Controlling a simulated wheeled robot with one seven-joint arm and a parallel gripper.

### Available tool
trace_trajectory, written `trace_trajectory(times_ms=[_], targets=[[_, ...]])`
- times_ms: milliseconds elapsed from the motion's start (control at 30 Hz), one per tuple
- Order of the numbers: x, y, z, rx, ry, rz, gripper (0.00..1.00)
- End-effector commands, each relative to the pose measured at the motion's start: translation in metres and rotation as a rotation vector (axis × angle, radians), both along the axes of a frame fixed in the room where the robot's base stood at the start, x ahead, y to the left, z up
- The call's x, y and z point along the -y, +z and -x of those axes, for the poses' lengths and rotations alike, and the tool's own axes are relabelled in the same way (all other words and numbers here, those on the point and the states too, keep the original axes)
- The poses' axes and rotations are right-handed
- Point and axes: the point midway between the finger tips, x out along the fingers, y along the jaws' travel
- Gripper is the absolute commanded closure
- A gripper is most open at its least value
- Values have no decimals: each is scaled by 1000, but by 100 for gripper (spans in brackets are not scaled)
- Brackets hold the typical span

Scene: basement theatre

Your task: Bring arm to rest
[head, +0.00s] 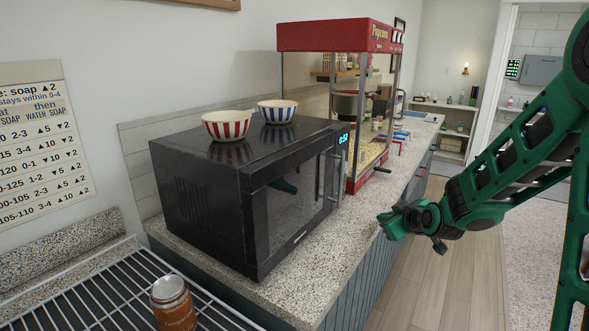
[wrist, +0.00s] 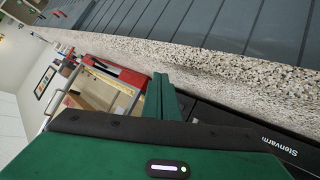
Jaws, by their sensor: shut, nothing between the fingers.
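My green arm reaches in from the right in the head view. My gripper (head: 392,225) is at its end, in front of the counter edge and to the right of the black microwave (head: 215,205). It holds nothing and touches nothing that I can see. In the wrist view the green fingers of my gripper (wrist: 170,95) are together, with the speckled counter (wrist: 225,75) behind them.
A red popcorn machine (head: 340,38) stands behind the microwave. A red-striped bowl (head: 227,126) and a blue-striped bowl (head: 277,112) sit on the microwave. A can (head: 173,305) stands on the wire rack (head: 95,290). The wooden floor (head: 440,285) is clear.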

Motion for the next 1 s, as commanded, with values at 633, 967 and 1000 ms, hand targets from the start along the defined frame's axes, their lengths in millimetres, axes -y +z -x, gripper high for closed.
trace_trajectory(times_ms=[633, 967, 1000], targets=[[126, 14, 329, -791, -770, -306, 100], [114, 23, 424, -984, -998, -446, 100], [113, 23, 426, -988, -1003, -450, 100]])
